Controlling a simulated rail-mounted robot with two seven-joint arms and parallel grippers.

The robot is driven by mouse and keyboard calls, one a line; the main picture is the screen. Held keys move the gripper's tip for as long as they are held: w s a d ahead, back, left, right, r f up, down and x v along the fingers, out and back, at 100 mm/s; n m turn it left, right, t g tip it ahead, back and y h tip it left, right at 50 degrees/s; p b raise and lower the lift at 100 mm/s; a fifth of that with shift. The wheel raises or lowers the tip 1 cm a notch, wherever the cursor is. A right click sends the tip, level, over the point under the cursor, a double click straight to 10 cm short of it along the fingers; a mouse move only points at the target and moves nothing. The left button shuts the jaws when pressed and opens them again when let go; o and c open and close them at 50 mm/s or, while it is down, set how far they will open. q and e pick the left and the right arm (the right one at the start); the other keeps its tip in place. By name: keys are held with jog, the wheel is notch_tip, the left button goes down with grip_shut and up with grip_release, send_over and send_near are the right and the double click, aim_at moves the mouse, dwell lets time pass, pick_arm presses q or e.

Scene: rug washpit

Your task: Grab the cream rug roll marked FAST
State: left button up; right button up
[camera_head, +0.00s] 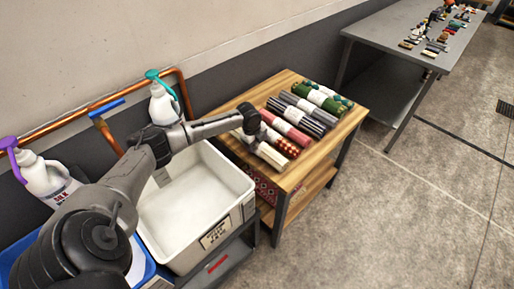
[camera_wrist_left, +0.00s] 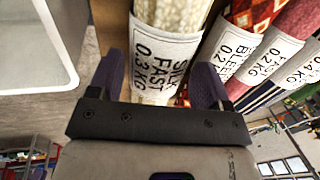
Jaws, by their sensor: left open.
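The cream rug roll (camera_head: 272,156) lies at the near end of a row of rolls on the wooden table. In the left wrist view the cream roll (camera_wrist_left: 172,12) has a white label reading SILK FAST 0.3KG. My left gripper (camera_head: 254,137) is over that end of the row. In its wrist view the left gripper (camera_wrist_left: 158,85) is open, with one dark finger on each side of the labelled roll. I cannot tell whether the fingers touch it. A red and cream patterned roll (camera_wrist_left: 250,12) lies close beside the right finger. My right gripper is not in view.
The wooden table (camera_head: 321,149) holds several other rolls. A grey table (camera_head: 386,28) stands farther back.

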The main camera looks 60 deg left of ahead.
pick_arm(q)
jog(key=x, duration=0.3)
jog(key=shift+d+b, duration=0.1)
jog(key=shift+b, duration=0.25)
jog(key=shift+r, duration=0.1)
jog(key=c, duration=0.9)
